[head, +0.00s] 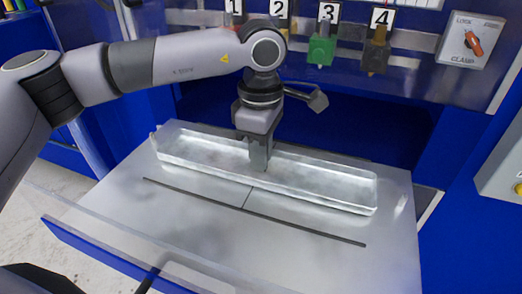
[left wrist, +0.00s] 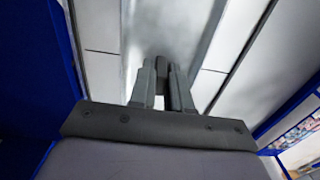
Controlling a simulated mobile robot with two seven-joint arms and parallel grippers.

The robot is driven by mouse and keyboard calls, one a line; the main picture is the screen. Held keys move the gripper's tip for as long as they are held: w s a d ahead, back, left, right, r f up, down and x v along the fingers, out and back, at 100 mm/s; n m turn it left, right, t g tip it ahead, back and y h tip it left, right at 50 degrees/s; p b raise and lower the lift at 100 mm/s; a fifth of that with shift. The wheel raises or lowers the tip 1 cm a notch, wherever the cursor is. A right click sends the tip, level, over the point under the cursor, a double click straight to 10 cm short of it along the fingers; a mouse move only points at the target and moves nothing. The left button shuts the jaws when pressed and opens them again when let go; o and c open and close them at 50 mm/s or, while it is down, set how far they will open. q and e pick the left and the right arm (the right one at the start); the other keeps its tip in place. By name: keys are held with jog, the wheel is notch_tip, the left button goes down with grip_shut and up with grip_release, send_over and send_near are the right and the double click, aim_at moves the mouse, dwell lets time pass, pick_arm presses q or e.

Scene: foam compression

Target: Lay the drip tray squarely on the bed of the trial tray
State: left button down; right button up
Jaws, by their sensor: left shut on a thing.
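The drip tray (head: 320,188) is a long, shallow, clear, shiny tray lying lengthwise across the back part of the trial tray's metal bed (head: 210,218). It also shows as a pale strip in the left wrist view (left wrist: 172,28). My left gripper (head: 260,162) points down over the drip tray's middle and is shut on it there, at a dark grip piece (left wrist: 162,68) between the fingers. The drip tray looks level, on or just above the bed; I cannot tell if there is a gap. My right gripper is not in view.
A long dark slot (head: 300,228) and a short cross line mark the bed in front of the drip tray. A clear front panel (head: 110,235) edges the trial tray. Numbered coloured fittings (head: 321,50) and a lock/clamp switch (head: 472,42) are on the blue machine behind.

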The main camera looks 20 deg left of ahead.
pick_arm(q)
jog(key=shift+f, duration=0.1)
jog(key=c, duration=1.1)
grip_release()
notch_tip(320, 180, up, 12)
jog(key=shift+r, duration=0.15)
